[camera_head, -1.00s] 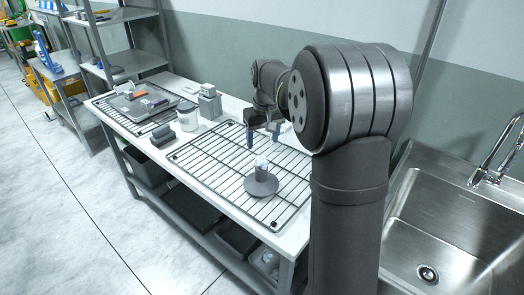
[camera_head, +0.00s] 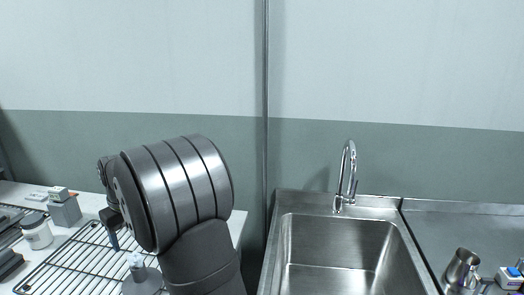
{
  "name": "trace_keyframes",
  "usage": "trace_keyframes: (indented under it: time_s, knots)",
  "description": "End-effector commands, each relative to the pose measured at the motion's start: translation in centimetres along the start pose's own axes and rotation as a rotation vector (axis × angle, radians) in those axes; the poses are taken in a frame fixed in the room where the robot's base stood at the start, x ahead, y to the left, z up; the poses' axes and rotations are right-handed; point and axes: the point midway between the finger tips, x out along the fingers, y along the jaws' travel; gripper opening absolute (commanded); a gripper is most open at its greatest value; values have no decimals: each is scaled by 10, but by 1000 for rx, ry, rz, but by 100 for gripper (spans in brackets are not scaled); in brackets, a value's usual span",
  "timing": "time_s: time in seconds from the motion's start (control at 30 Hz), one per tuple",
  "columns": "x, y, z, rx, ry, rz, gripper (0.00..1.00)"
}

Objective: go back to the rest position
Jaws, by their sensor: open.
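My gripper (camera_head: 113,239) shows small and partly hidden at the left, behind the thick grey joint of my arm. It is open, with no object seen between its fingers. It is over the wire rack (camera_head: 63,271) on the white table (camera_head: 92,203). A grey round-based stand with a pale top (camera_head: 141,281) is on the rack, to the right of and nearer than the gripper; my arm partly covers it.
A white jar (camera_head: 37,232) and a grey block-shaped holder (camera_head: 65,211) stand at the left of the table. A steel sink (camera_head: 335,248) with a tap (camera_head: 346,180) is right of my arm. A metal jug (camera_head: 461,268) stands on the right counter (camera_head: 470,232).

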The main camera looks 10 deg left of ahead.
Motion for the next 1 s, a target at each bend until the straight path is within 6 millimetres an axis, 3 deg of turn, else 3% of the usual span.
trace_keyframes:
  time_s: [0.4,0.7,1.0]
  knots:
    - [85,0,1,0,-3,-1,65]
    - [47,0,-4,0,2,0,65]
    - [42,0,-5,0,1,0,65]
